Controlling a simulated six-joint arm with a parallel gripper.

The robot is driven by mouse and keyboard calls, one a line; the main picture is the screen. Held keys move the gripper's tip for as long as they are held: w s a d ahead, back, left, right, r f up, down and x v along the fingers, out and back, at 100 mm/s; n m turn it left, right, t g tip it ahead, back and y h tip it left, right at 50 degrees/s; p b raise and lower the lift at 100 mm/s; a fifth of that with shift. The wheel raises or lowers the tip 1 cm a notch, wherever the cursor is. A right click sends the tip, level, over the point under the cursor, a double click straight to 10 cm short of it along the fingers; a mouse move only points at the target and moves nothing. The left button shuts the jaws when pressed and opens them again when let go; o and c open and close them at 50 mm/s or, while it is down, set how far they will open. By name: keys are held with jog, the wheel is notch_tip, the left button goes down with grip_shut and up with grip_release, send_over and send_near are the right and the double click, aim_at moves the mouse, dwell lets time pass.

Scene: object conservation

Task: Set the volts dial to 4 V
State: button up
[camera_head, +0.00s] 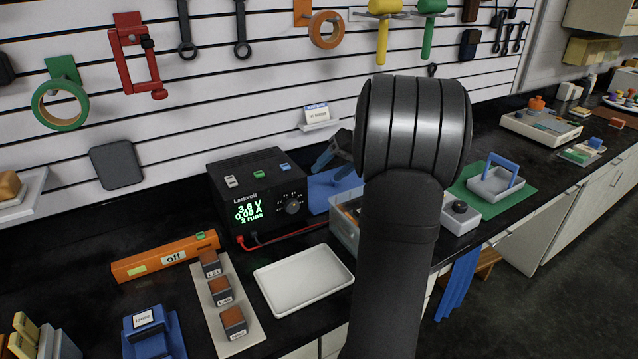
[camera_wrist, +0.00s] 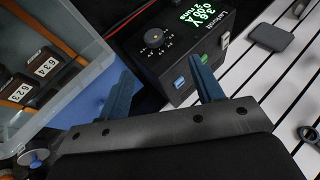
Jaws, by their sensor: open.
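The black power supply (camera_head: 257,196) stands on the bench against the slatted wall. Its green display (camera_head: 248,210) reads 3.6 V, 0.00 A and a third line that looks like 2 runs. In the wrist view the dial (camera_wrist: 154,38) shows with a yellowish ring or mark, on the front of the power supply (camera_wrist: 185,45). My gripper (camera_wrist: 165,92) is open and empty, its two blue fingers apart, near the power supply and short of the dial.
Red and black leads run from the supply's front. A clear bin (camera_wrist: 50,60) with numbered dark blocks stands beside it. A white tray (camera_head: 303,279), a board with several labelled blocks (camera_head: 222,291) and an orange bar marked off (camera_head: 165,256) lie in front.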

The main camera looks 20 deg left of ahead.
aim_at(294, 209)
jog(key=s+a+f+m+y, duration=0.5)
jog(key=s+f+m+y, duration=0.25)
jog(key=m, duration=0.45)
jog(key=s+d+f+m+t, duration=0.2)
jog(key=m+t, duration=0.2)
jog(key=m, duration=0.3)
jog(key=s+d+f+m+t+h, duration=0.1)
jog(key=s+d+f+m+t, duration=0.1)
jog(key=m+t, duration=0.3)
jog(key=s+d+f+m+t+h, duration=0.1)
jog(key=s+d+f+m+t, duration=0.1)
jog(key=m, duration=0.7)
jog(key=shift+d+f+m+t+h, duration=0.2)
jog(key=shift+d+f+t, duration=0.2)
jog(key=shift+t, duration=0.25)
jog(key=shift+d+f+m+t+h, duration=0.1)
jog(key=shift+d+f+m+t, duration=0.25)
jog(key=shift+t, duration=0.3)
jog(key=x, duration=1.7)
jog(key=shift+w+d, duration=0.1)
jog(key=shift+w, duration=0.15)
jog(key=c, duration=1)
